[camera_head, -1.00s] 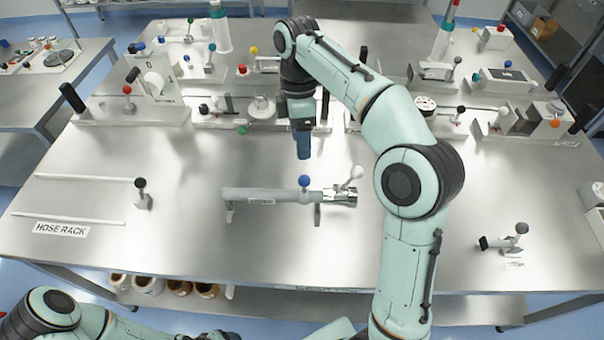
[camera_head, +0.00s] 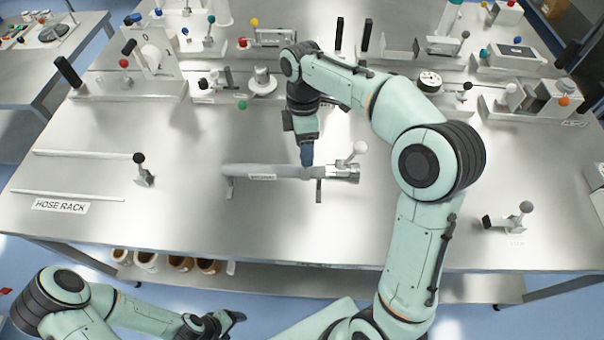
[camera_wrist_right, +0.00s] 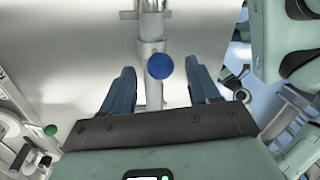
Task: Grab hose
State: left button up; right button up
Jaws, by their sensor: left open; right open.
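The grey hose (camera_head: 241,171), a straight tube with a label and a metal fitting at its right end, lies level on short supports at the middle of the table. My right gripper (camera_head: 306,160) points down at the hose just left of the fitting and hides its blue knob in the head view. In the right wrist view, the open fingers (camera_wrist_right: 163,82) stand on either side of the tube, with the blue knob (camera_wrist_right: 160,66) between them. Whether they touch the tube cannot be told. My left gripper (camera_head: 228,320) is open and empty, low in front of the table.
A sign reading HOSE RACK (camera_head: 60,206) lies at the table's front left, near two thin rods (camera_head: 66,194) and a black-knobbed lever (camera_head: 143,172). A white-knobbed lever (camera_head: 357,149) rises by the fitting. Machine modules fill the back. A small clamp (camera_head: 512,218) stands front right.

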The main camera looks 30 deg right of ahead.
jog(key=f, duration=0.2)
jog(key=shift+s+f, duration=0.4)
jog(key=shift+w, duration=0.1)
grip_shut()
jog(key=shift+r, duration=0.1)
dwell(0.9)
